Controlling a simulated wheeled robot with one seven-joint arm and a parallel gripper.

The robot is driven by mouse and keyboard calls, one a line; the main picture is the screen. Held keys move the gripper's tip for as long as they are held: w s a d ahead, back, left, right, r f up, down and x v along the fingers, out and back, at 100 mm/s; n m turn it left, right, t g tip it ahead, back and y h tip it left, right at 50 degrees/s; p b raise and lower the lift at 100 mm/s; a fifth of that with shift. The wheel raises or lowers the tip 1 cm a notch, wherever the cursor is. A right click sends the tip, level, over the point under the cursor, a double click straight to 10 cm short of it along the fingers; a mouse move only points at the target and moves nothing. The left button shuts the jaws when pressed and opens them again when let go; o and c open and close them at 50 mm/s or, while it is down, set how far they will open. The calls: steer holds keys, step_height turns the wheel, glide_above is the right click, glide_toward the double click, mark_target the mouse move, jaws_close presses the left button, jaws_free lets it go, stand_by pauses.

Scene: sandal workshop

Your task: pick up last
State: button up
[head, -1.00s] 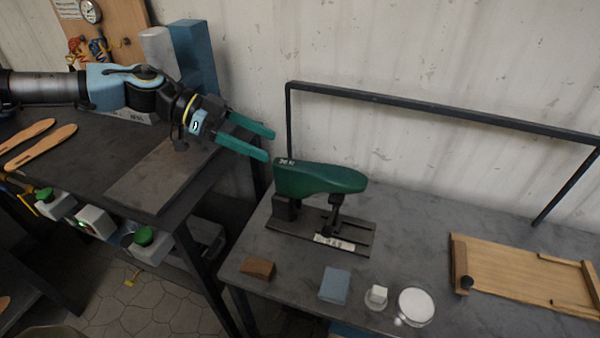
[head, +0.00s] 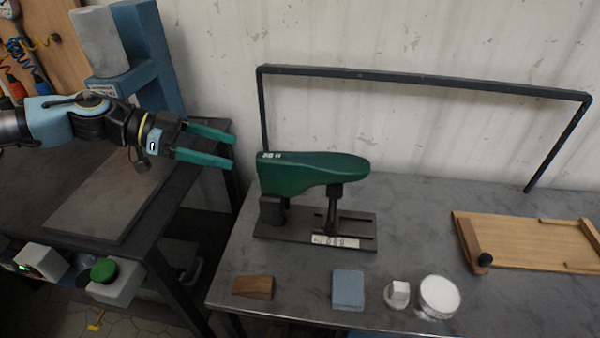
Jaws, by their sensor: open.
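The last (head: 312,172) is a dark green foot-shaped form with a small white label at its heel end. It sits raised on a dark stand (head: 290,232) with a base plate on the grey table, its toe pointing right. My gripper (head: 233,151) has two teal fingers, spread open and empty. It is to the left of the last's heel in the head view, with a gap between them. The fingers point right toward the heel.
On the table's (head: 400,215) front lie a brown wedge (head: 253,287), a blue block (head: 348,289), a small white piece (head: 397,293) and a round white dish (head: 439,295). A wooden tray (head: 520,238) lies right. A black frame (head: 420,83) spans the back. A darker bench (head: 100,205) stands left.

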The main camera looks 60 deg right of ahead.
mark_target(262, 157)
steer(key=x, duration=0.3)
steer(key=shift+s+r+p, duration=0.1)
steer(key=shift+p, duration=0.25)
steer(key=p+x, duration=0.3)
steer(key=x, duration=0.1)
steer(key=shift+s+d, duration=0.2)
steer(key=shift+s, duration=0.05)
steer(key=shift+s+d+f, duration=0.15)
steer(key=shift+s+f, duration=0.05)
steer(key=shift+f, duration=0.2)
steer(key=shift+c, duration=0.2)
jaws_close()
steer(key=shift+r, duration=0.1)
